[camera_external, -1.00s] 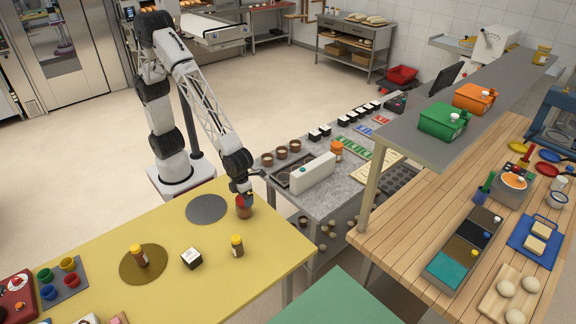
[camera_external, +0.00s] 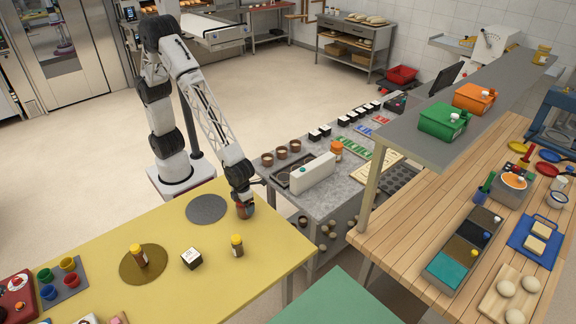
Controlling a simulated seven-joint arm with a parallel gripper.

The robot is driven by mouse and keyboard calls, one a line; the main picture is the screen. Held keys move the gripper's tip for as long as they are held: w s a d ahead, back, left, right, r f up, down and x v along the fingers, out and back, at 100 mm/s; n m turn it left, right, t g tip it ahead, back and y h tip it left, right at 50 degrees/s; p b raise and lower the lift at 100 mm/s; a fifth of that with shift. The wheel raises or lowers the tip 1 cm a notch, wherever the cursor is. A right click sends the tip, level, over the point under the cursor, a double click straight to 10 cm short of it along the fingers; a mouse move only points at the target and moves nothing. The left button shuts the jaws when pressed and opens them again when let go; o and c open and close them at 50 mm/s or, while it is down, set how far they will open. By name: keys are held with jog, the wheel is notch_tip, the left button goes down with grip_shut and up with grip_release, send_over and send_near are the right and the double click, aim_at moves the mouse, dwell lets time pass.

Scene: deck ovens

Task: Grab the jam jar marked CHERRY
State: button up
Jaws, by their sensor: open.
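My gripper (camera_external: 243,203) is open and low over the yellow table (camera_external: 190,285), near its far right corner. A jar (camera_external: 244,212) with a reddish-brown body stands upright on the table directly under my gripper. The fingers reach down to its top, and the gripper hides its lid. I cannot read any label on it, so I cannot tell whether it is marked CHERRY. A small brown jar with a yellow lid (camera_external: 237,246) stands nearer the camera. Another brown jar with a yellow lid (camera_external: 140,256) stands on a round brown mat.
A black-and-white box (camera_external: 191,258) stands between the two yellow-lidded jars. A round grey mat (camera_external: 206,209) lies left of my gripper. Coloured cups (camera_external: 67,264) stand at the left. A grey counter with a white box (camera_external: 313,173) is close on the right.

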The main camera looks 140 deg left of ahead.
jog(key=shift+c, duration=0.3)
jog(key=c, duration=1.1)
jog(key=shift+r, duration=0.15)
jog(key=shift+r, duration=0.4)
notch_tip(320, 180, up, 3)
jog(key=shift+s+f, duration=0.15)
jog(key=shift+f, duration=0.05)
jog(key=s, duration=0.5)
jog(key=s+d+r, duration=0.1)
jog(key=s, duration=0.4)
jog(key=s+d, duration=0.1)
jog(key=s, duration=0.4)
jog(key=shift+s+r, duration=0.15)
jog(key=shift+s, duration=0.1)
